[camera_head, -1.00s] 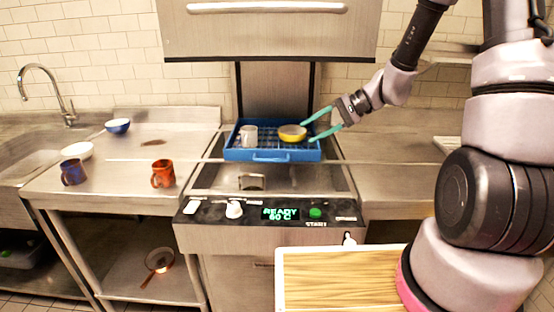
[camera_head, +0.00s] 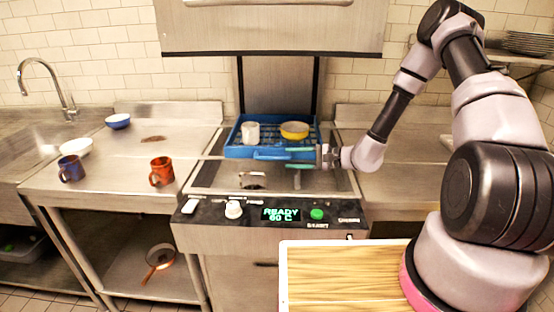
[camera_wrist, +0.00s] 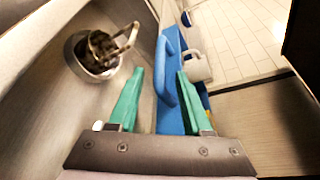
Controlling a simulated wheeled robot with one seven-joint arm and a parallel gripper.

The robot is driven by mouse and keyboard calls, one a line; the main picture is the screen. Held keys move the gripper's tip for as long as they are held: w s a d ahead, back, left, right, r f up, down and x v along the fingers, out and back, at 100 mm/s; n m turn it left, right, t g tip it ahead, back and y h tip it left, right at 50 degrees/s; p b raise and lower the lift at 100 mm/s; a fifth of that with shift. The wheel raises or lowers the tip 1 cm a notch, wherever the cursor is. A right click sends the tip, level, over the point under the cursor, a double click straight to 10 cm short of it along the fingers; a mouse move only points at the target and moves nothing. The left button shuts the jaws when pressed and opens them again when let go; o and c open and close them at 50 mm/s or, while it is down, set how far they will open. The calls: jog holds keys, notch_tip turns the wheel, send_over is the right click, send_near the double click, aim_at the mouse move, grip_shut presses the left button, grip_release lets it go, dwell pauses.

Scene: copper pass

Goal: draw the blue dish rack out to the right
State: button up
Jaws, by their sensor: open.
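The blue dish rack (camera_head: 232,152) sits at the back of the dishwasher bed under the raised hood. It holds a white mug (camera_head: 250,131) and a yellow bowl (camera_head: 294,130). Its front handle (camera_head: 268,157) faces me. My gripper (camera_head: 287,157) is open at the rack's front right, fingers pointing left along the handle. In the wrist view, the blue handle (camera_wrist: 168,75) lies between the two green fingers of my gripper (camera_wrist: 160,72), apart from the left finger. I cannot tell whether the right finger touches it.
The control panel (camera_head: 334,220) with knob and green button is in front. A metal drain basket (camera_wrist: 104,52) lies in the bed before the rack. The right counter (camera_head: 395,190) is clear.

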aim_at(283, 158)
jog(key=x, duration=0.6)
jog(key=shift+a, duration=0.1)
grip_shut()
dwell(1.3)
